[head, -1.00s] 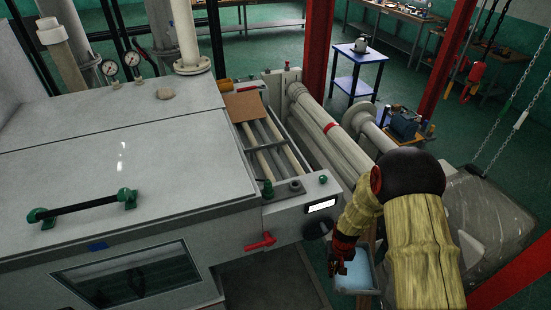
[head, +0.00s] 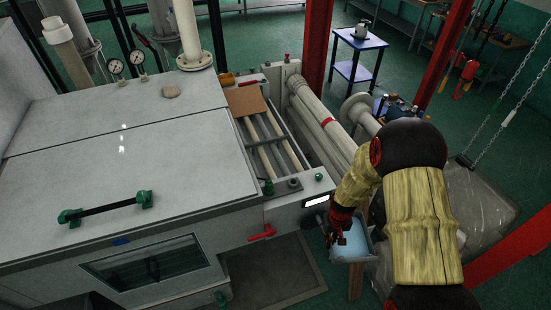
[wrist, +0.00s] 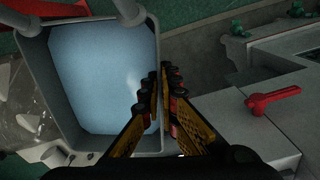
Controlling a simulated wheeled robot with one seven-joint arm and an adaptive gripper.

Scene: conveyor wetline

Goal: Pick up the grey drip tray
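The grey drip tray (wrist: 37,95) fills the left of the wrist view, with light blue liquid inside. In the head view the tray (head: 352,257) is beside the machine's front right corner, partly hidden by my arm. My gripper (wrist: 163,76) is at the tray wall on the right in the wrist view. One finger is on the liquid side and the other outside, with only a narrow gap that the wall fills. It looks shut on that wall. In the head view my gripper (head: 338,228) is at the tray's far left rim, its fingers too small to judge.
The large grey machine (head: 110,165) fills the left, with a red lever (head: 262,232) near the tray. Long rollers (head: 325,125) lie behind. A plastic-wrapped load (head: 485,205) hangs by chains at right. A blue table (head: 358,42) stands behind. Green floor lies between.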

